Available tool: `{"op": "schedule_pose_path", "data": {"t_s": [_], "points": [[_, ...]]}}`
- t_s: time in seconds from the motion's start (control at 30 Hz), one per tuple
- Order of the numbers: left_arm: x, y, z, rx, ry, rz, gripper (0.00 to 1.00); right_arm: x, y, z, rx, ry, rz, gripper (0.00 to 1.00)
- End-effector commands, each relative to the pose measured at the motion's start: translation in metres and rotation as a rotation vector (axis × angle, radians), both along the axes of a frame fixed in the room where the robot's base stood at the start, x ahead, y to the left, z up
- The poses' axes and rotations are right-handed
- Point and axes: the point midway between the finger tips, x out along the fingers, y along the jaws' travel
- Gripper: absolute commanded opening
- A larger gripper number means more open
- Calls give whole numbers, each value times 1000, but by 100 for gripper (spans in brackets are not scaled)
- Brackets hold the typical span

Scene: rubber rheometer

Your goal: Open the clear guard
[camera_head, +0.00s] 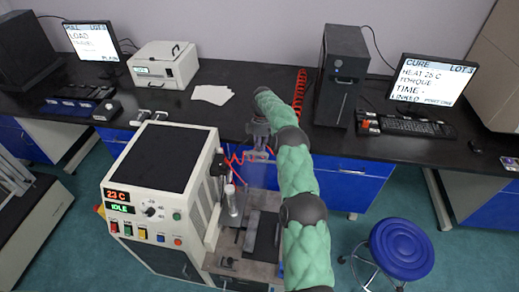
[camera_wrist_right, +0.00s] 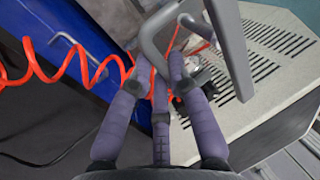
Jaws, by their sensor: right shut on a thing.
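The rheometer (camera_head: 165,158) is a white cabinet with a black top, at centre left in the head view. Its display reads 23 C and IDLE. The clear guard (camera_head: 258,170) is hard to make out beside the cabinet, over the pressing area; how far open it stands cannot be told. My right gripper (camera_head: 259,150) points down at the guard from above. In the right wrist view its three purple-grey fingers (camera_wrist_right: 163,80) are closed together at a grey bent handle bar (camera_wrist_right: 152,48). The fingers partly hide the grip. My left gripper is not in view.
Red coiled hose (camera_wrist_right: 75,60) runs close beside the fingers. A dark bench (camera_head: 210,120) behind holds a white instrument (camera_head: 163,66), a black tower (camera_head: 340,75) and monitors. A blue stool (camera_head: 401,249) stands at right, with free green floor around it.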

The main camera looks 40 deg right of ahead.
Motion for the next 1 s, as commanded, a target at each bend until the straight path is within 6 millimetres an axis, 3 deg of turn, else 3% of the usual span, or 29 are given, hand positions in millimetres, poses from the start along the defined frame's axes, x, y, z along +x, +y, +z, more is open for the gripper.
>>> {"op": "schedule_pose_path", "data": {"t_s": [0.03,0.07,0.1,0.17,0.57,0.87,1.0], "points": [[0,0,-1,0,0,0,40,-7,4,-17,10,27,6,0],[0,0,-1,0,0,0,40,-7,3,-17,10,27,6,0],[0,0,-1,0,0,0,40,-7,4,-17,10,27,6,30],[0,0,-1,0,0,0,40,-6,4,-17,10,25,6,44],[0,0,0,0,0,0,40,-2,2,-6,7,15,4,44],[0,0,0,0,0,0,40,8,-8,36,5,12,4,44],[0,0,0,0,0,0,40,10,-12,45,6,16,5,44]]}}
